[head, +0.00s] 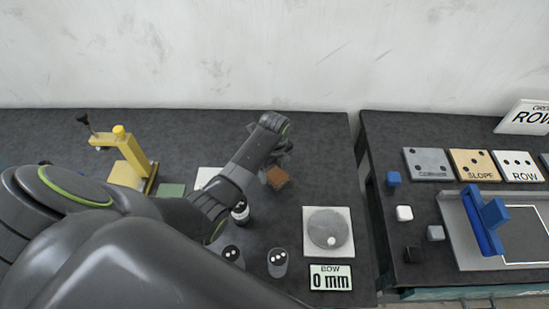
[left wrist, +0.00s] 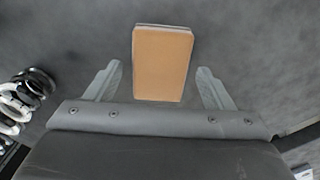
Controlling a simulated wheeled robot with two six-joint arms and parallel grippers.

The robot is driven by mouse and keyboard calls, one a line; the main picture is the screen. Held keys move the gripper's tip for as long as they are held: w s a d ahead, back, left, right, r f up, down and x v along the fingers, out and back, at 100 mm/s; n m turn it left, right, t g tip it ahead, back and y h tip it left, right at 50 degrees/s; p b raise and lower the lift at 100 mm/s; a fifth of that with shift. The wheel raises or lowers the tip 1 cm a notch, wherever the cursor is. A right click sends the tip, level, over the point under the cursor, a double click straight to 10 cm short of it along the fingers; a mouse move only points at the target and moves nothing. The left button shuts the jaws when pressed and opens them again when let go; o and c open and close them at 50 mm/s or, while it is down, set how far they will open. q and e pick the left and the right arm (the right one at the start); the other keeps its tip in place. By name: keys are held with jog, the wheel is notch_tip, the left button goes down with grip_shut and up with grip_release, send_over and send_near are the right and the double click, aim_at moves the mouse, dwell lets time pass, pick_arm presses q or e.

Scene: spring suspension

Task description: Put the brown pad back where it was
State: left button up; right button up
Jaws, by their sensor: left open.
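The brown pad (head: 277,178) lies on the dark table just right of my left gripper in the head view. In the left wrist view the brown pad (left wrist: 162,62) lies between and beyond the two fingers, apart from both. My left gripper (left wrist: 158,82) is open and empty over it. In the head view the left gripper (head: 277,155) is partly hidden by its own arm. A green pad (head: 171,190) and a white pad (head: 207,177) lie to the left, the white one partly covered by my arm. My right gripper does not show.
A yellow press-like stand (head: 138,160) is at the left. Dark cylinders with white dots (head: 277,262), a round grey disc on a white plate (head: 330,229) and a "BOW 0 mm" display (head: 330,277) are near the front. A second table (head: 420,135) with cubes stands right, across a gap.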

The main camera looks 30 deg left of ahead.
aim_at(274, 172)
pick_arm(q)
notch_tip(274, 172, up, 12)
jog(key=shift+f, duration=0.15)
dwell(0.7)
